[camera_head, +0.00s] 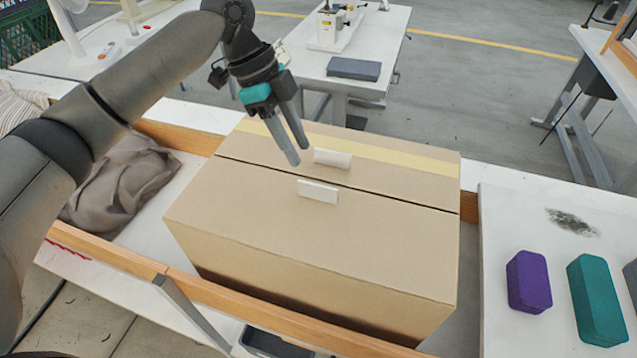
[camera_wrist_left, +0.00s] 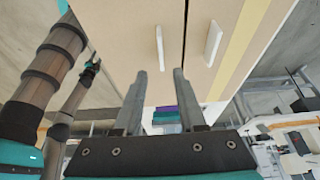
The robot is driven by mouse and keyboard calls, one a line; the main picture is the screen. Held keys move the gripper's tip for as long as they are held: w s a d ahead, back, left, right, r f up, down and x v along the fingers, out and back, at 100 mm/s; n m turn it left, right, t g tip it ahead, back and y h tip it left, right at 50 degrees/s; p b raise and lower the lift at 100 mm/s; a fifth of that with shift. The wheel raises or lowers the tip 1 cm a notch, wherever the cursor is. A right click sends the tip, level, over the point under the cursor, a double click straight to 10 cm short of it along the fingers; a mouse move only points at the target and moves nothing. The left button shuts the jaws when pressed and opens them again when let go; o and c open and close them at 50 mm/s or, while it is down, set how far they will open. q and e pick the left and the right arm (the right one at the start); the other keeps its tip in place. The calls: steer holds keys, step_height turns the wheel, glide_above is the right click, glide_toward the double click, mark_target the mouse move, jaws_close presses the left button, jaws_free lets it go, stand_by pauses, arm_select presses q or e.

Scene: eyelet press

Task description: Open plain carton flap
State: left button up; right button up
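A plain brown carton (camera_head: 330,245) stands in a wood-edged bay, its two top flaps lying flat and meeting at a dark seam. The near flap has a white tab (camera_head: 318,191); the far flap has another white tab (camera_head: 332,158) and a yellow stripe. My left gripper (camera_head: 298,152) is above the far flap, just left of its tab, fingers pointing down. In the left wrist view its fingers (camera_wrist_left: 159,75) are apart with nothing between them, and both tabs show beyond. My right gripper (camera_wrist_left: 92,65) is small at the left of that view; its finger state is unclear.
Crumpled grey-brown cloth (camera_head: 118,185) lies left of the carton. A purple block (camera_head: 529,282) and a teal block (camera_head: 597,300) stand on the white surface at right. A wooden rail (camera_head: 290,315) runs along the front. Another workbench (camera_head: 375,45) stands behind.

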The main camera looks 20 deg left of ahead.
mark_target(317, 185)
arm_select(q)
steer(key=b+x, duration=0.1)
steer(key=x, duration=0.9)
steer(key=shift+w+d+f, duration=0.15)
arm_select(e)
steer(key=shift+w+f, duration=0.55)
steer(key=shift+w, duration=0.2)
arm_select(q)
steer(key=c, duration=0.6)
jaws_close()
arm_select(e)
steer(key=shift+s, duration=0.1)
